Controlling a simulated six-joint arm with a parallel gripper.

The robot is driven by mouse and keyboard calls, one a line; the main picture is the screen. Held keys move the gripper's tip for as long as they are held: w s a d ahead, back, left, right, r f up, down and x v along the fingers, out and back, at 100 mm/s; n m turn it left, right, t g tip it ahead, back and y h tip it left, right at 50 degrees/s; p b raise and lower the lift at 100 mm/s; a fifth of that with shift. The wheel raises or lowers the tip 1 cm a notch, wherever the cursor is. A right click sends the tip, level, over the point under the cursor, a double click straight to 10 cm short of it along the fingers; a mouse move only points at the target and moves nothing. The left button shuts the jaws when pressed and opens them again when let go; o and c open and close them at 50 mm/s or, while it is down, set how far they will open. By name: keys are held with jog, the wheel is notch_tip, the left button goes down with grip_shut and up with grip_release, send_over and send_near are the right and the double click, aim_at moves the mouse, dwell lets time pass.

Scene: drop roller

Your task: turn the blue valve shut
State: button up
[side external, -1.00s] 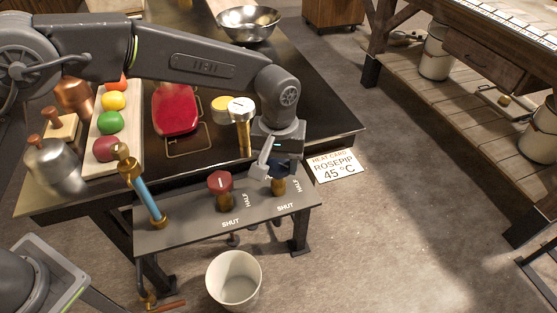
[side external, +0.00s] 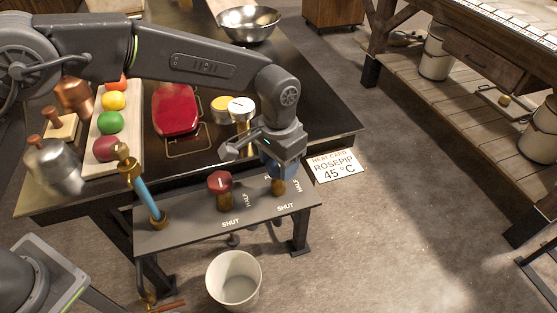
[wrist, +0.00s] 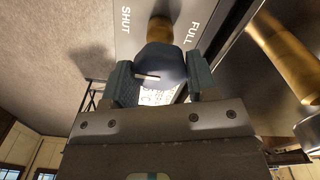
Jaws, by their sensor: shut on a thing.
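The blue valve (side external: 281,171) has a blue knob on a brass stem at the right end of the grey valve panel (side external: 190,222). My gripper (wrist: 161,82) is shut on the blue knob (wrist: 163,62), with one finger on each side of it in the wrist view. A white mark shows on the knob's face there. The words SHUT and FULL are on the panel either side of the stem. In the side view my wrist hides part of the knob, and one jaw sticks out to the left.
A red valve (side external: 219,184) stands left of the blue one, and a blue-handled lever (side external: 146,196) further left. A white bucket (side external: 234,281) stands below the panel. A gauge with a brass stem (side external: 241,109) is close behind my wrist. A heat card (side external: 336,168) lies to the right.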

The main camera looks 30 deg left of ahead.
dwell(0.5)
jog(key=o, duration=0.9)
jog(key=shift+r, duration=0.1)
notch_tip(320, 180, up, 14)
jog(key=shift+f, duration=0.15)
jog(key=s+a+r+n+t, duration=0.1)
jog(key=s+a+r, duration=0.35)
jog(key=a, duration=0.35)
jog(key=s+a+r+n+t, duration=0.1)
jog(key=s+a+r+t, duration=0.15)
jog(key=s+a, duration=0.4)
jog(key=s+a+f, duration=0.1)
jog(key=s+a, duration=0.2)
jog(key=s, duration=0.1)
jog(key=s+a+f+n+t, duration=0.1)
jog(key=s+a+f, duration=0.1)
jog(key=s+a, duration=0.2)
jog(key=s+a+f+n+t, duration=0.1)
jog(key=s+a+f, duration=0.1)
jog(key=s+a, duration=0.1)
jog(key=shift+s+a+f, duration=0.1)
jog(key=shift+s+a, duration=0.2)
jog(key=shift+s, duration=0.35)
